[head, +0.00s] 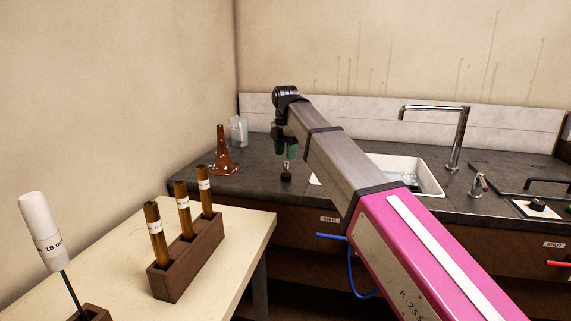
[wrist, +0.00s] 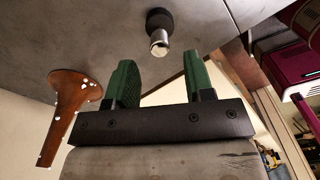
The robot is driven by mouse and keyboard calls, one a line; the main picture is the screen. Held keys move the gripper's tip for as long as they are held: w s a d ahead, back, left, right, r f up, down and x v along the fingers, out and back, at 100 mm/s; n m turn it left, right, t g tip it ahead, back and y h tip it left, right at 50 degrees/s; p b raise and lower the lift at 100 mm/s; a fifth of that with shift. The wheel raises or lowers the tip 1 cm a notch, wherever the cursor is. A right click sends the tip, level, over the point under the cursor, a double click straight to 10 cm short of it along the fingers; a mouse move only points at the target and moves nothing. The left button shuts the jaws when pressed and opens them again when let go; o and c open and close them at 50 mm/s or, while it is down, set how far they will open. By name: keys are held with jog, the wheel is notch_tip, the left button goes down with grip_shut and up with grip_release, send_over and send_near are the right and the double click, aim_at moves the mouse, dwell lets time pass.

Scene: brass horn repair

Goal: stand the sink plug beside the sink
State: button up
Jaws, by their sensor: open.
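The sink plug (head: 286,176) is a small dark plug with a silver stem. It stands upright on the dark counter, just left of the white sink (head: 437,184), which my arm partly covers. In the wrist view the plug (wrist: 159,24) shows its dark base against the counter and its stem pointing towards my gripper. My gripper (head: 286,150) is above the plug, with its green fingers pointing down. In the wrist view the gripper (wrist: 159,74) is open and empty, its fingers apart and clear of the plug.
A copper-brown horn bell (head: 222,155) and a clear beaker (head: 238,131) stand on the counter to the left. A tap (head: 459,140) rises behind the sink. A pale table (head: 225,250) in front holds a wooden rack (head: 187,258) with labelled brown tubes.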

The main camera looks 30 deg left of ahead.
aim_at(286, 162)
notch_tip(286, 162, up, 6)
jog(key=shift+r, duration=0.2)
